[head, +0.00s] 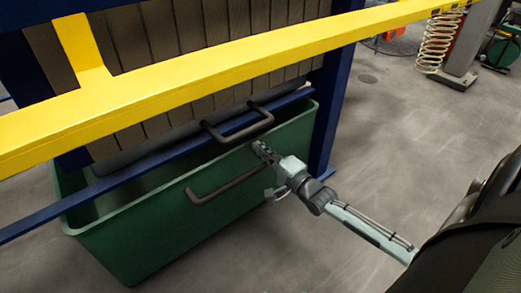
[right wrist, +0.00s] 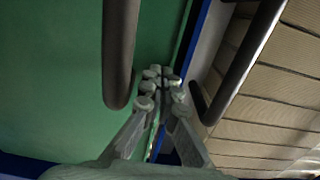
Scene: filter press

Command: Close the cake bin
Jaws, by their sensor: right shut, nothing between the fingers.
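The cake bin (head: 160,232) is a green open-topped box under the filter press, its front part standing out past the blue beam. A dark bar handle (head: 228,187) is on its front wall. A second dark handle (head: 238,121) sits higher, by the blue beam. My right gripper (head: 262,150) is shut and empty at the bin's front rim, between the two handles. In the right wrist view its fingertips (right wrist: 163,82) are together near the green wall (right wrist: 60,80), with a dark handle (right wrist: 118,50) to their left; contact cannot be told. My left gripper is not in view.
A yellow rail (head: 200,75) crosses in front of the press plates (head: 150,45). A blue post (head: 328,110) stands right of the bin. Grey floor (head: 400,130) is open to the right. A coiled hose (head: 437,40) hangs at the back right.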

